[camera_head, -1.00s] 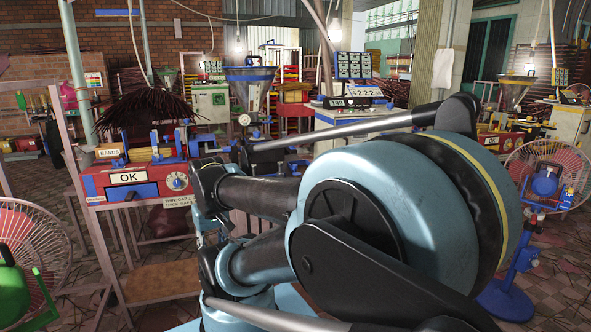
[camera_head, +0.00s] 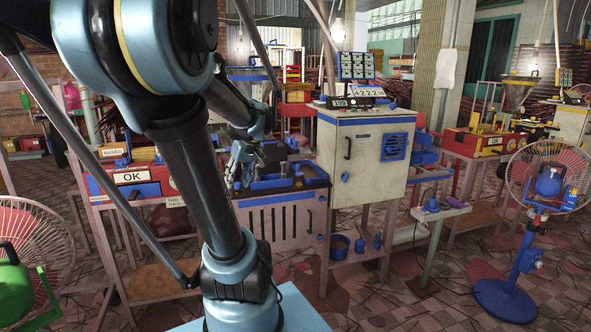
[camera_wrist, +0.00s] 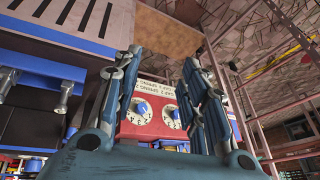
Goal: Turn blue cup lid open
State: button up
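My gripper (camera_head: 243,163) is over the left part of the blue-trimmed workbench (camera_head: 275,208), beside the red box marked OK (camera_head: 130,184). In the wrist view my gripper (camera_wrist: 160,80) has its two fingers spread apart with nothing between them. Behind them is the red box's face (camera_wrist: 157,129) with white dials. I cannot pick out a blue cup lid for certain. A blue pot (camera_head: 338,246) and a small blue bottle-like item (camera_head: 377,241) stand on the shelf under the cabinet, away from my gripper. Small items on the bench are partly hidden by my arm.
A cream cabinet (camera_head: 362,158) stands right of the bench. A blue stand fan (camera_head: 547,190) is at the right and a green fan (camera_head: 18,285) at the left. A power strip on a small stand (camera_head: 440,209) is right of the cabinet. Tiled floor at the lower right is mostly clear.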

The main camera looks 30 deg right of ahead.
jog(key=w+d+r+t, duration=0.1)
jog(key=w+d+r, duration=0.1)
jog(key=d, duration=0.5)
jog(key=w+d+r+t, duration=0.1)
jog(key=w+d+r, duration=0.15)
jog(key=d, duration=0.55)
jog(key=t+h, duration=0.2)
send_near(297, 166)
jog(key=x, duration=0.7)
jog(key=d+x, duration=0.1)
jog(key=x, duration=0.3)
jog(key=shift+w, duration=0.15)
